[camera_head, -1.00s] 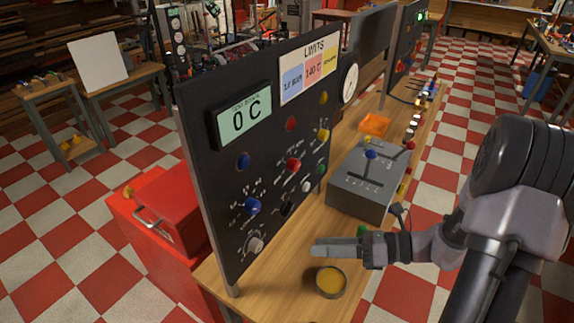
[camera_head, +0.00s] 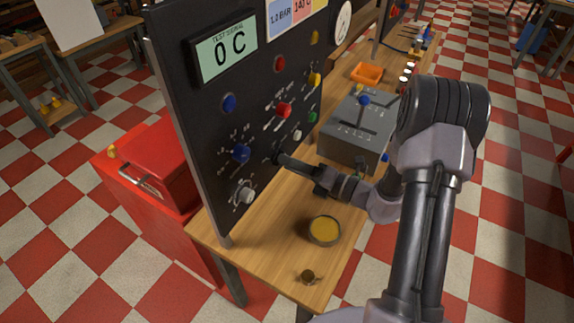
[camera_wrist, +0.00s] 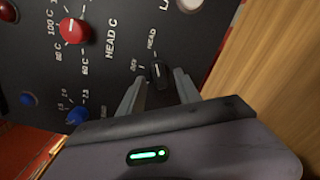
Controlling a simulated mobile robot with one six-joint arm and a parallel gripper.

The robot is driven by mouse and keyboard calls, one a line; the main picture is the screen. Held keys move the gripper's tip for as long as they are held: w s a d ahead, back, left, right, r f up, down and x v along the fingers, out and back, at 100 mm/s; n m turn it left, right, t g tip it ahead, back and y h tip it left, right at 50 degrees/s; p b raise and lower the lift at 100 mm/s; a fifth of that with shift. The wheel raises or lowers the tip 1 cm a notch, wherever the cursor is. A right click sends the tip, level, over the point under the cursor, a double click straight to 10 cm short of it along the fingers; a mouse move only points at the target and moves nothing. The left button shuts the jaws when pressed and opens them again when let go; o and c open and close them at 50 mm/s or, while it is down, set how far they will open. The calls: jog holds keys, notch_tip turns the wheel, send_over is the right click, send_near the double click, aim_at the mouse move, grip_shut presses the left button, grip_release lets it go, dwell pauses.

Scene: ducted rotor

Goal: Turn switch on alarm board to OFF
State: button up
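The alarm board (camera_head: 185,130) is an upright black panel with a "0 C" display and coloured knobs. A small black rotary switch (camera_wrist: 158,76) sits low on it in the wrist view, beside the labels "OFF" and "HEAD". Its white mark appears to point up toward "HEAD", not at "OFF". My gripper (camera_wrist: 160,88) is open, one finger on each side of the switch; whether they touch it I cannot tell. In the head view my gripper (camera_head: 283,158) reaches the lower board, and its fingertips hide most of the switch.
A grey lever box (camera_head: 350,145) stands on the wooden bench right of my gripper. A round tin with yellow contents (camera_head: 324,230) and a small brown knob-like piece (camera_head: 308,276) are on the bench in front. A red toolbox (camera_head: 150,165) is left of the board.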

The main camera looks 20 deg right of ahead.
jog(key=shift+w+a, duration=0.45)
jog(key=shift+w, duration=0.05)
grip_shut()
